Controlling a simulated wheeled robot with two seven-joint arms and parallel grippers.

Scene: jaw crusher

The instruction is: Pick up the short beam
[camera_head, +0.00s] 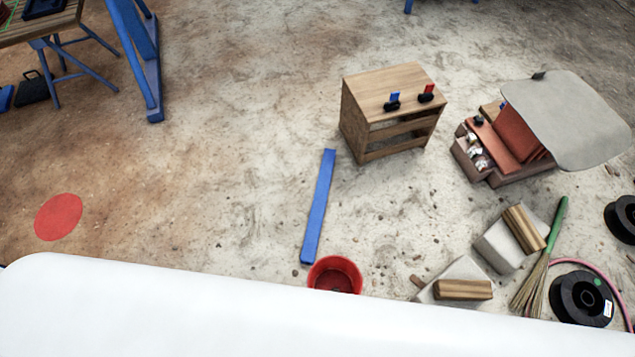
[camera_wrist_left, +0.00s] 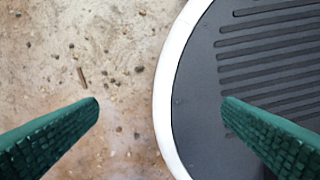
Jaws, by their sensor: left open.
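A blue beam (camera_head: 318,207) lies flat on the dirty concrete floor in the head view. It runs from near the wooden cabinet down to the red bucket. The frames do not show for sure whether it is the short beam. My left gripper (camera_wrist_left: 160,108) shows only in the left wrist view, as two green ridged fingers set wide apart. It is open with nothing between the fingers. Below it are bare floor and a dark, white-rimmed round surface. The beam is not in the left wrist view. My right gripper is in neither view.
A red bucket (camera_head: 335,275) stands by the beam's near end. A wooden cabinet (camera_head: 392,111) stands beyond its far end. Concrete blocks (camera_head: 509,240), a broom (camera_head: 541,262) and black spools (camera_head: 581,298) are at right. A blue frame (camera_head: 140,60) stands upper left. Floor left of the beam is clear.

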